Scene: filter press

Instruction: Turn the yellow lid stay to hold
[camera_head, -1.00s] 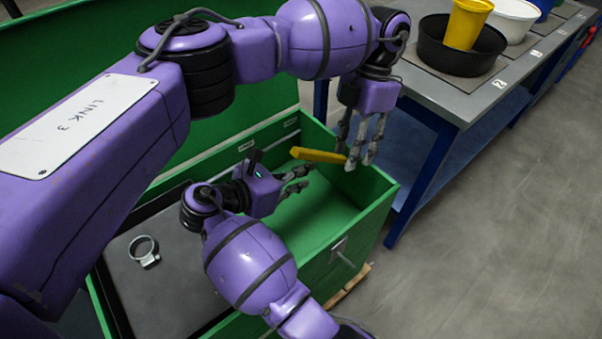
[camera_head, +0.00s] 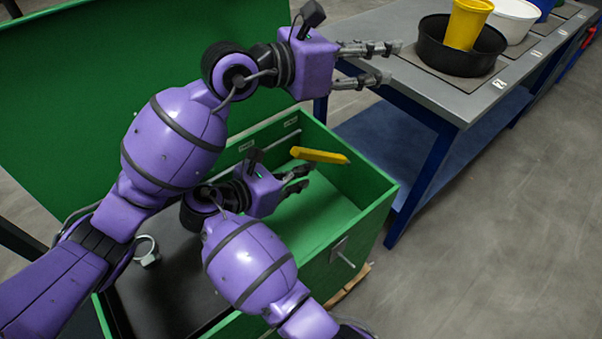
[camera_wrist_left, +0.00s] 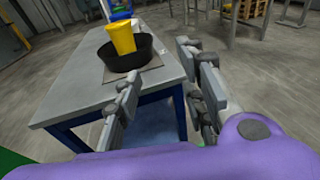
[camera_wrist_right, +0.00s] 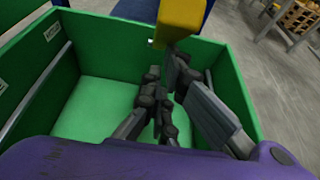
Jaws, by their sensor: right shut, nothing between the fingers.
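The yellow lid stay (camera_head: 320,155) is a short bar that lies nearly level in the head view, over the opening of the green box (camera_head: 377,205). One end also shows at the top of the right wrist view (camera_wrist_right: 179,22). The green lid (camera_head: 60,120) stands raised behind the box. My left gripper (camera_head: 390,63) is open and empty, well above and right of the stay, near the bench corner. My right gripper (camera_head: 302,180) is shut and empty over the box, just below the stay in the picture. I cannot tell whether it touches the stay.
A grey bench (camera_head: 425,75) with blue legs stands at the right. It holds a black pan (camera_head: 440,52) with a yellow cup (camera_head: 467,22), and a white tub (camera_head: 515,18). A metal clamp ring (camera_head: 147,252) lies on the dark surface at the left. The floor at the right is clear.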

